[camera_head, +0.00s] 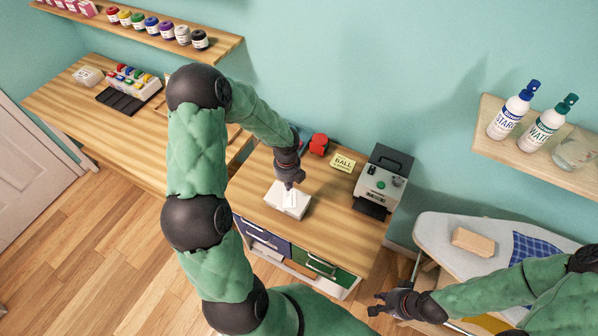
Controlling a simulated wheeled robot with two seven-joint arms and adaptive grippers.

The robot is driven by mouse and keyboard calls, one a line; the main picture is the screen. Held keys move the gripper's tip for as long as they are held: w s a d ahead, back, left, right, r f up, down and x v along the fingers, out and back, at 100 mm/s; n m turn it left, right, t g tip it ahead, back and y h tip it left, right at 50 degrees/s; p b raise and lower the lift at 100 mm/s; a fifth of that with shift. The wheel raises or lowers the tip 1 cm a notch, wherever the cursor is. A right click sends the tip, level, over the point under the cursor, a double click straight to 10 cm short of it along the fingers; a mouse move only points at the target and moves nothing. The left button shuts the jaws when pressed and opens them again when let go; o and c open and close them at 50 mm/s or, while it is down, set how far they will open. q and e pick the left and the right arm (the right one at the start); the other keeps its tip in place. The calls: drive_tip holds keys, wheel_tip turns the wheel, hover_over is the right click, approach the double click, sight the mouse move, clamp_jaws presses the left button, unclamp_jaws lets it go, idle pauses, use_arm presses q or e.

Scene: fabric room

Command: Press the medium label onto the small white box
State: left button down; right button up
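The small white box (276,195) sits on the wooden top of the middle desk. A pale label (292,201) shows on or just above the box's top; I cannot tell whether it touches. My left gripper (289,185) points straight down over the box at the label's upper end. Its fingers look close together, but they are too small to tell whether they hold the label. My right gripper (376,304) hangs at the lower right, beyond the desk's front edge, with its fingers apart and nothing between them.
A label machine (383,180) stands on the desk's right, beside a yellow card (343,162) and a red object (318,144). An ironing board (435,232) with a wooden block (473,242) is at the right. The desktop right of the box is clear.

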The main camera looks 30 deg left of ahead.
sight(289, 199)
use_arm(q)
wheel_tip(289, 199, down, 6)
drive_tip(key=b, duration=0.6)
drive_tip(key=shift+f+b, duration=0.2)
drive_tip(key=shift+b, duration=0.15)
drive_tip(key=shift+f+b, duration=0.65)
drive_tip(key=shift+f, duration=0.4)
drive_tip(key=shift+p, duration=0.45)
idle(0.7)
wheel_tip(289, 199, up, 7)
drive_tip(key=p, duration=0.7)
drive_tip(key=shift+r, duration=0.1)
idle(0.5)
